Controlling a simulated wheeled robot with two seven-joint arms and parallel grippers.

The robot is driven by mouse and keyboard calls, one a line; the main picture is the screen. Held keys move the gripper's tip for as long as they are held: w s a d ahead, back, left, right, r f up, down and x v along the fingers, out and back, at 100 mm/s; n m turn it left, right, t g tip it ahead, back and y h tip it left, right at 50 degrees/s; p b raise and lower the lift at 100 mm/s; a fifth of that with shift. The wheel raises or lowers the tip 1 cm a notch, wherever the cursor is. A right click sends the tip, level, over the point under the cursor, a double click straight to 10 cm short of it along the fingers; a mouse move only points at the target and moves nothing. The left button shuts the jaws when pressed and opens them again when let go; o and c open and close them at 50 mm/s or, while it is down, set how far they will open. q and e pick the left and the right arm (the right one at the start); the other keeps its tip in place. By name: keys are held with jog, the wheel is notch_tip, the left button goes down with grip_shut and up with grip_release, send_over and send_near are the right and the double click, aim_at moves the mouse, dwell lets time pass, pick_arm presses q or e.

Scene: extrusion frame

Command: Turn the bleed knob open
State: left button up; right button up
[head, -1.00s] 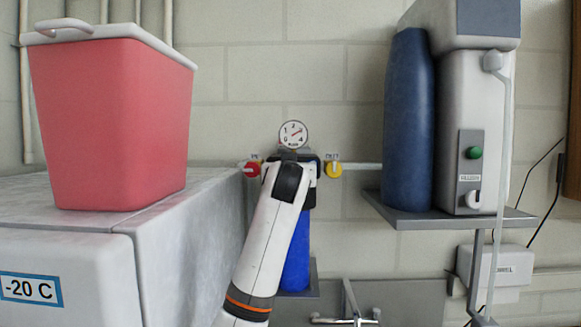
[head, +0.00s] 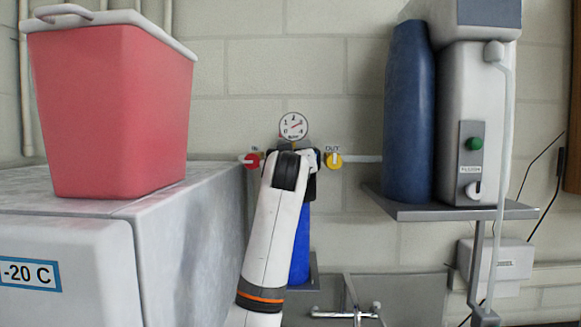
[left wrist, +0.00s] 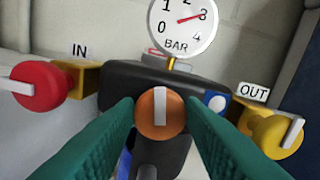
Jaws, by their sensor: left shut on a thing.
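The orange bleed knob (left wrist: 160,114) sits at the centre of the dark filter head (left wrist: 116,79), with its white mark upright in the left wrist view. My left gripper (left wrist: 160,108) has its teal fingers on either side of the knob and is shut on it. The pressure gauge (left wrist: 184,22) above has its red needle near 3 bar; it also shows in the head view (head: 293,126). In the head view my left arm hides the knob and fingertips. My right gripper is not in view.
A red IN knob (left wrist: 38,86) and a yellow OUT knob (left wrist: 274,133) flank the filter head closely. A blue filter bowl (head: 300,245) hangs below. A freezer (head: 75,260) with a red bin (head: 115,110) stands left; a shelf (head: 440,211) with equipment is right.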

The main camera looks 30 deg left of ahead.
pick_arm(q)
jog(key=n+b, duration=0.1)
jog(key=n, duration=0.2)
jog(key=shift+n, duration=0.3)
jog(key=n, duration=0.4)
jog(key=shift+n+b, duration=0.3)
jog(key=n, duration=0.3)
jog(key=shift+n, duration=0.3)
jog(key=shift+a+f+n+p, duration=0.15)
jog(key=shift+n+p, duration=0.6)
jog(key=shift+n, duration=0.95)
jog(key=o, duration=1)
jog(key=shift+c, duration=0.2)
jog(key=shift+s, duration=0.1)
jog(key=shift+s, duration=0.1)
